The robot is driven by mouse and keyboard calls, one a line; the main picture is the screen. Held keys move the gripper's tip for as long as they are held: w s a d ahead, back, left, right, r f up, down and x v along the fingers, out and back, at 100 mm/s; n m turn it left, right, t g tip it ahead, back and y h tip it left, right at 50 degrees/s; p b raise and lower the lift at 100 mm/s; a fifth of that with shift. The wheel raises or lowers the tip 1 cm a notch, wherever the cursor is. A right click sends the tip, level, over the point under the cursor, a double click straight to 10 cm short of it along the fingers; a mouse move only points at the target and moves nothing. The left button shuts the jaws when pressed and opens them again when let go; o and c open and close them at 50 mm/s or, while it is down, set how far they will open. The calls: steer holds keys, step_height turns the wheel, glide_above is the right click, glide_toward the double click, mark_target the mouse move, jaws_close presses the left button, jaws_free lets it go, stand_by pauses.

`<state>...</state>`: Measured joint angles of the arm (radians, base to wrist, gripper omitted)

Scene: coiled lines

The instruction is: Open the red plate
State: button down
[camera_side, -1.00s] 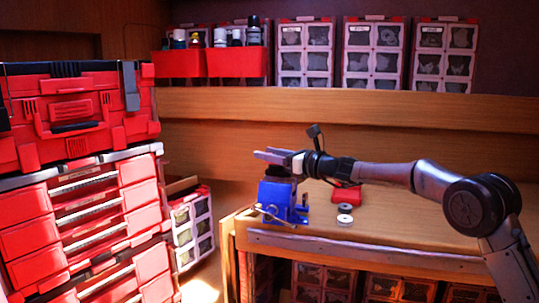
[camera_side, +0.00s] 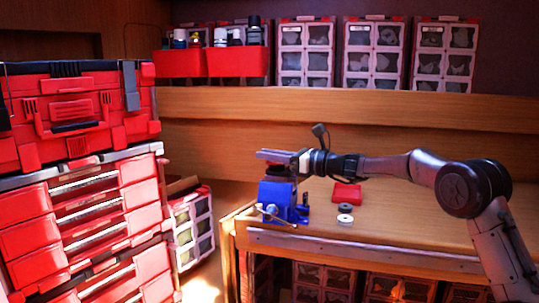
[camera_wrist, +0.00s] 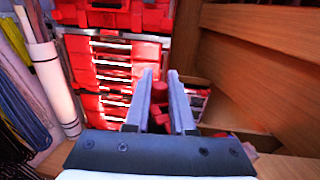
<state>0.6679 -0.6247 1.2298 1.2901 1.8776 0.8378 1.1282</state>
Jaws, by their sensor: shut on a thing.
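My gripper (camera_side: 272,155) is in the side view, just above the blue vise (camera_side: 284,203) at the bench's left end. In the wrist view its two fingers (camera_wrist: 160,78) stand a little apart, with a small red part (camera_wrist: 159,92) between them. Its contact with the fingers is hard to make out. A dark round piece (camera_side: 276,171) sits between the gripper and the vise. A flat red plate-like piece (camera_side: 346,193) lies on the bench to the right of the vise, apart from the gripper. I cannot tell which red piece is the task's plate.
Two small round discs (camera_side: 345,213) lie in front of the flat red piece. A red toolbox stack (camera_side: 75,190) stands at left, beyond a gap. Red bins (camera_side: 238,62) and drawer cabinets (camera_side: 372,52) line the shelf behind. The bench top (camera_side: 400,220) is otherwise clear.

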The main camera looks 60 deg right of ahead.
steer(key=n+y, duration=0.1)
steer(key=n+g+y, duration=0.1)
steer(key=y, duration=0.1)
steer(key=s+a+n+y, duration=0.1)
steer(key=y, duration=0.1)
steer(key=shift+n, duration=0.3)
steer(key=n+g+y, duration=0.2)
steer(key=s+y, duration=0.1)
steer(key=y, duration=0.1)
steer(key=shift+a+n+g, duration=0.4)
steer(key=n+g+y, duration=0.1)
steer(key=s+n+g+y, duration=0.1)
steer(key=n+g+y, duration=0.1)
steer(key=g, duration=0.1)
steer(key=shift+s+a+y, duration=0.3)
steer(key=shift+a+y, duration=0.05)
steer(key=shift+y, duration=0.05)
steer(key=shift+s+a+n+g+y, duration=0.1)
steer(key=shift+s+n+g+y, duration=0.35)
steer(key=shift+n+g, duration=0.45)
steer(key=shift+s+n+g+y, duration=0.3)
steer(key=shift+n+g+y, duration=0.35)
steer(key=shift+g, duration=0.35)
steer(key=c, duration=0.8)
jaws_free()
steer(key=shift+o, duration=0.2)
